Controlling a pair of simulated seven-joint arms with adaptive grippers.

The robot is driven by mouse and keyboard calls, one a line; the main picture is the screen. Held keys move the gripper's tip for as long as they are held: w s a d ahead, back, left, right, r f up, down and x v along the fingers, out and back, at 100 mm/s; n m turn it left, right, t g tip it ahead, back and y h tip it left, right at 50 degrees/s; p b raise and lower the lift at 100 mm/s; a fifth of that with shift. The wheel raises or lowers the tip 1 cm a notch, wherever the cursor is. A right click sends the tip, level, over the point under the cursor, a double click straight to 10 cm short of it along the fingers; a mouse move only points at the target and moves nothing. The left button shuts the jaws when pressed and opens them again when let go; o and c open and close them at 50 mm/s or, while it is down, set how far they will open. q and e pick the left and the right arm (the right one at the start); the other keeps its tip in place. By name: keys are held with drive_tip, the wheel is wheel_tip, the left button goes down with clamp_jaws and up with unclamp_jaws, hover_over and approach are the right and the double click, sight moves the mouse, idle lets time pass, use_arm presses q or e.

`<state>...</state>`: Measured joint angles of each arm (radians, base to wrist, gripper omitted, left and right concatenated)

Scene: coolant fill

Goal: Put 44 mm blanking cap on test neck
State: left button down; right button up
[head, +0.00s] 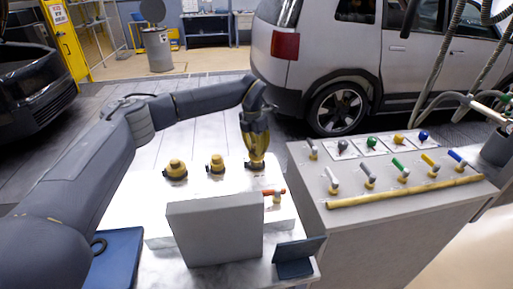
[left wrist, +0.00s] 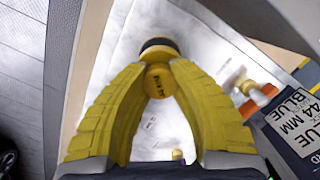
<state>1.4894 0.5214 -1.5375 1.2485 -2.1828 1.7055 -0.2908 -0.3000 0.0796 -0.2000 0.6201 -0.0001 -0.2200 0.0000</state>
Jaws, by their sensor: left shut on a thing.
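My left gripper (head: 256,163) points down over the far right part of the white bench block (head: 152,205). Its yellow fingers are shut on a yellow cap (left wrist: 159,82) with small dark lettering, seen between the fingertips (left wrist: 160,68) in the left wrist view. A dark-ringed round part (left wrist: 158,47) shows just beyond the cap; I cannot tell whether it is the neck or whether the cap touches it. Two yellow capped fittings, one on the left (head: 175,168) and one in the middle (head: 216,163), stand left of the gripper. My right gripper is not in view.
A grey box-like panel (head: 214,232) stands in front of the block. An orange-handled valve (head: 273,193) sits near the gripper. A grey cabinet (head: 405,225) with several coloured-handled tools is to the right.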

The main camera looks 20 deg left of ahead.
sight(254, 148)
use_arm(q)
drive_tip(key=shift+f, duration=1.4)
idle(0.4)
drive_tip(key=c, duration=1.2)
unclamp_jaws()
drive_tip(key=shift+o, duration=0.2)
drive_tip(key=r, duration=0.4)
drive_tip(key=s+r, duration=0.1)
drive_tip(key=r, duration=0.6)
drive_tip(key=shift+s+a+r, duration=0.15)
drive_tip(key=shift+a+r, duration=0.2)
drive_tip(key=shift+r, duration=0.05)
